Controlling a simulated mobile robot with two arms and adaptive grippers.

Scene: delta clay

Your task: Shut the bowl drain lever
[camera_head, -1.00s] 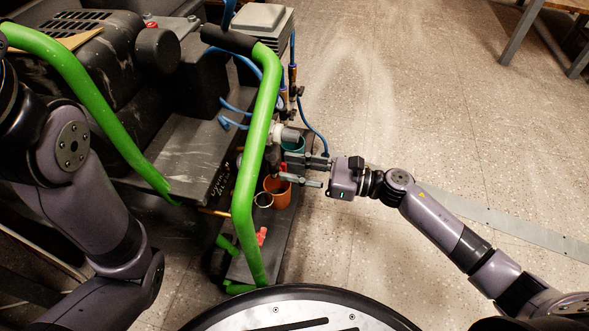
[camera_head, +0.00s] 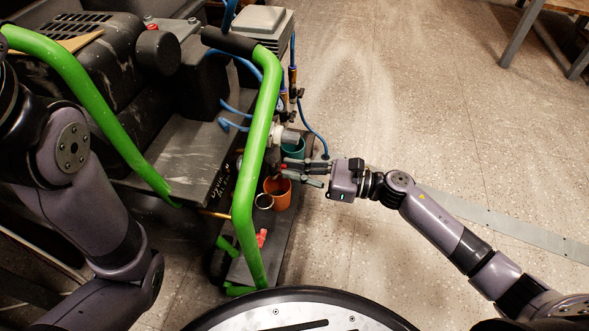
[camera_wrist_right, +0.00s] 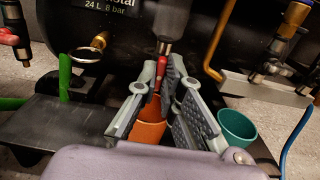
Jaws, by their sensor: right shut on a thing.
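The bowl drain lever (camera_wrist_right: 162,74) is a small red lever below a grey metal bowl (camera_wrist_right: 168,20) in the right wrist view. My right gripper (camera_wrist_right: 166,82) has its two fingers closed around the lever from both sides, and they hide part of it. In the head view my right gripper (camera_head: 290,168) reaches in from the right to the side of the compressor cart, just above an orange cup (camera_head: 278,194). The lever itself is hard to make out there. My left arm shows at the left, but its gripper is out of view.
A teal cup (camera_head: 294,149) stands behind the gripper on the cart's dark shelf (camera_wrist_right: 55,122). The green handle tube (camera_head: 257,130) rises just left of the gripper. Blue hoses (camera_head: 313,126) hang nearby.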

